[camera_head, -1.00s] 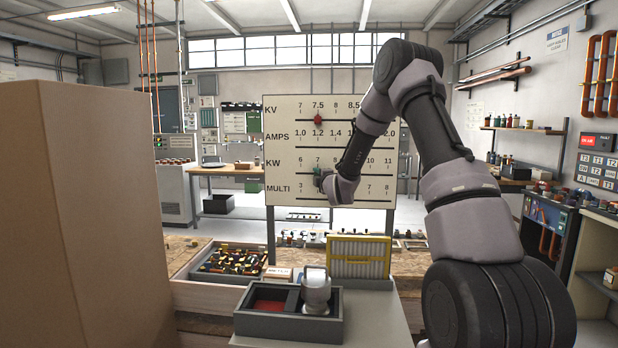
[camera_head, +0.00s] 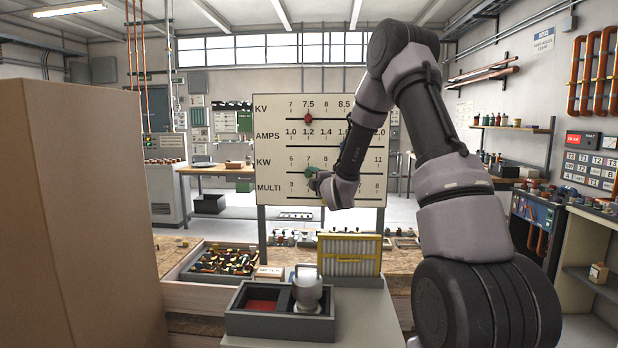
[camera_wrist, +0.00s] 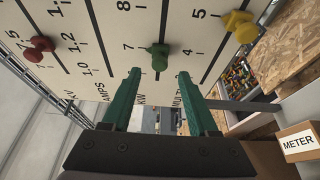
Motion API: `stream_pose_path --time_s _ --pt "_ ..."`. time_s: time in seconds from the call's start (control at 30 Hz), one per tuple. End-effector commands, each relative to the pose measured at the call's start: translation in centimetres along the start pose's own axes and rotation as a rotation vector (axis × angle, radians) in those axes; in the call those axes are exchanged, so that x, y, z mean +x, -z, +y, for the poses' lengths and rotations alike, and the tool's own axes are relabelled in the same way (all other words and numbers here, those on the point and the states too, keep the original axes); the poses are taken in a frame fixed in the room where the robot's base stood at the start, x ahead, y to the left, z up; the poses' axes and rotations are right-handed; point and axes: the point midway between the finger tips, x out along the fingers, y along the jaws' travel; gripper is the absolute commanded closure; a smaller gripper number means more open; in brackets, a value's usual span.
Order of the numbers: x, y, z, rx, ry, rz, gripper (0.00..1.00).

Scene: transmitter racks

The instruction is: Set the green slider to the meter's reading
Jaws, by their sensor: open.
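The green slider (camera_wrist: 160,57) is a knob on the KW row of the white scale board (camera_head: 272,150), at about the 7 mark. It also shows in the head view (camera_head: 311,172), partly behind my gripper. My gripper (camera_wrist: 159,75) is open, its green fingers pointing at the board. The fingertips stand just short of the knob, one to each side, in the wrist view; I cannot tell whether they touch it. A card marked METER (camera_wrist: 299,142) lies at the right; it also shows in the head view (camera_head: 270,271). No meter reading is legible.
A red slider (camera_wrist: 39,47) sits on the KV row, and a yellow slider (camera_wrist: 238,22) on the MULTI row. Below the board are a crate of small parts (camera_head: 225,262), a yellow-framed rack (camera_head: 349,254) and a grey tray (camera_head: 280,325). A tall brown box (camera_head: 85,200) blocks the left.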

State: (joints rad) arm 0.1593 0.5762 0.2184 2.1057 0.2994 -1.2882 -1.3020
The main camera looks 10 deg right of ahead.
Motion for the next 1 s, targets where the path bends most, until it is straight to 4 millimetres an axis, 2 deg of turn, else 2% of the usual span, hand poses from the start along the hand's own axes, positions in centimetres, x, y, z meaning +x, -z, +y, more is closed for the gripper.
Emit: stream_pose_path --time_s 0.1,0.3,0.73,0.87,1.0 --pt "-2.3 0.1 0.0 -0.001 0.001 0.001 0.4" --pt "-4.4 0.0 0.0 0.0 0.0 0.0 0.4" --pt "-4.8 0.0 0.3 0.014 0.006 -0.002 0.4" --pt "-5.6 -0.2 2.2 0.116 0.048 -0.02 0.4" --pt "-8.2 -0.7 5.5 0.348 0.149 -0.078 0.4"
